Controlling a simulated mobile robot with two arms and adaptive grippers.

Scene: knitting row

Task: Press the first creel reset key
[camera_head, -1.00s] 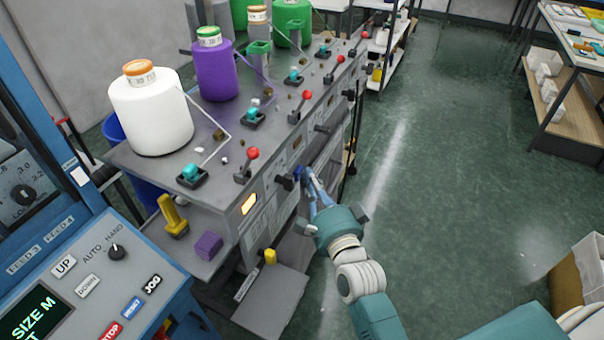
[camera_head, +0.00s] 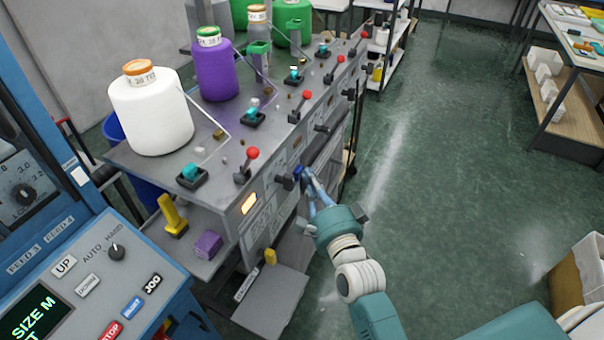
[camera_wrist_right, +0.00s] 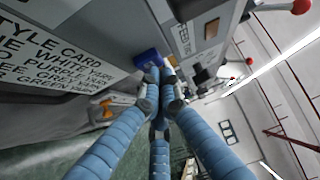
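The first creel is the grey machine front (camera_head: 262,222) at the near end of the row, under the white yarn cone (camera_head: 150,108). A small blue key (camera_head: 298,171) sits on its front face, beside a lit amber lamp (camera_head: 249,204). The blue key also shows in the right wrist view (camera_wrist_right: 147,58). My right gripper (camera_head: 306,176) has its blue fingers drawn together, empty, with the tips at the key. In the right wrist view the fingertips (camera_wrist_right: 156,76) overlap the key's edge; whether it is pushed in cannot be told. My left gripper is not in view.
Red-knobbed levers (camera_head: 252,154) stand along the machine's top edge. A blue control panel (camera_head: 90,270) is at the near left. A grey flap (camera_head: 270,300) sticks out low beneath the lamp.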

